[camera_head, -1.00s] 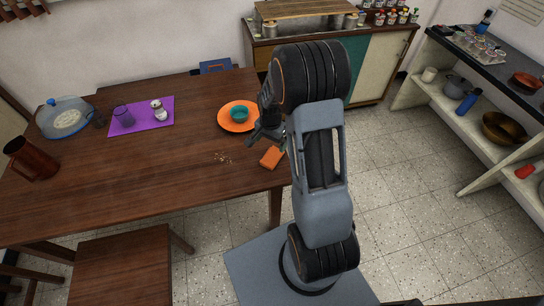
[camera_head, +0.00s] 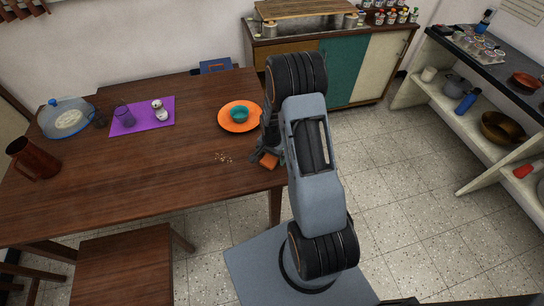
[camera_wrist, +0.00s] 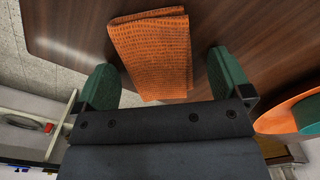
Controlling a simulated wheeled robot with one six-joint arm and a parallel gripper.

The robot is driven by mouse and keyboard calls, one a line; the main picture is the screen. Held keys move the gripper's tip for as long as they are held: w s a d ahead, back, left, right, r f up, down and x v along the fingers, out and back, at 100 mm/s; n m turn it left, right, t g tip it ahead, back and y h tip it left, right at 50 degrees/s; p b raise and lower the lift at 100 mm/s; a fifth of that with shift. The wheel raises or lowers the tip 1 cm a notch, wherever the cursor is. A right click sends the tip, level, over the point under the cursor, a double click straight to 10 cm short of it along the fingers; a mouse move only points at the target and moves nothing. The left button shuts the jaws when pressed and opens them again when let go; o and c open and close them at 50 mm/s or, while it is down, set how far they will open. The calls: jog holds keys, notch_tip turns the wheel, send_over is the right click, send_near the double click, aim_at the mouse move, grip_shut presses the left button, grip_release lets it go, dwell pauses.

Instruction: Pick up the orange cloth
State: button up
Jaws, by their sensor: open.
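The orange cloth (camera_head: 268,161) lies folded near the right edge of the wooden table. My gripper (camera_head: 262,155) is down close over it and partly covers it in the head view. In the wrist view the folded orange cloth (camera_wrist: 153,50) lies ahead of and between my two green fingertips (camera_wrist: 160,75). The fingers are open, one on each side of its near end, with gaps between them and the cloth. I cannot tell how high the fingertips are above the tabletop.
An orange plate (camera_head: 240,126) with a teal bowl (camera_head: 239,115) stands just behind my gripper. Crumbs (camera_head: 223,158) lie left of the cloth. A purple mat (camera_head: 142,127) with a glass and a shaker is farther left. The table's middle (camera_head: 130,180) is clear.

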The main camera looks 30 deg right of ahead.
jog(key=shift+c, duration=0.4)
jog(key=c, duration=1)
jog(key=shift+o, duration=0.2)
jog(key=shift+r, duration=0.15)
jog(key=shift+r, duration=0.25)
notch_tip(320, 180, up, 2)
jog(key=shift+r+b, duration=0.25)
jog(key=shift+b, duration=0.25)
jog(key=s+r+b, duration=0.1)
jog(key=s+r, duration=0.8)
jog(key=s, duration=0.5)
jog(key=shift+d+r, duration=0.35)
jog(key=shift+d, duration=0.1)
